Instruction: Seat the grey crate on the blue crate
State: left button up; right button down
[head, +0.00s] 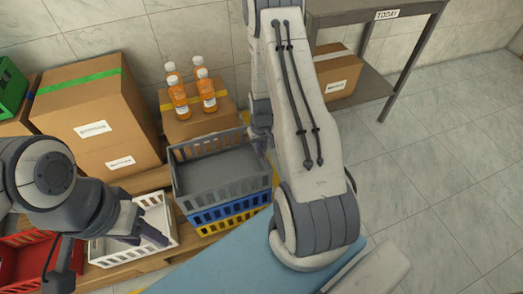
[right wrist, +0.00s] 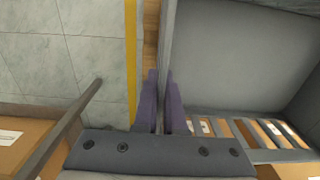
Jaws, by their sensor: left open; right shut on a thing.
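The grey crate (head: 215,172) is empty and sits directly above the blue crate (head: 231,210) in the head view. Their edges look roughly lined up; I cannot tell whether any gap is left between them. Only the blue crate's front shows. My right gripper (head: 262,145) is at the grey crate's right wall, partly hidden by my arm. In the right wrist view its fingers (right wrist: 163,108) are shut on that wall, with the crate's inside (right wrist: 240,55) to the right. My left gripper (head: 150,234) is open over the white crate, apart from the grey one.
A yellow crate (head: 236,223) is under the blue one. The white crate (head: 165,213) and a red crate (head: 22,262) stand to the left on a wooden pallet. Behind are large cardboard boxes (head: 90,112) and orange bottles (head: 180,98). The floor at right (head: 450,170) is clear.

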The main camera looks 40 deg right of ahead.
jog(key=shift+f, duration=0.25)
jog(key=c, duration=0.9)
grip_release()
jog(key=shift+r, duration=0.1)
notch_tip(320, 180, up, 10)
jog(key=p, duration=0.2)
jog(key=shift+r+p, duration=0.15)
jog(key=shift+p, duration=0.25)
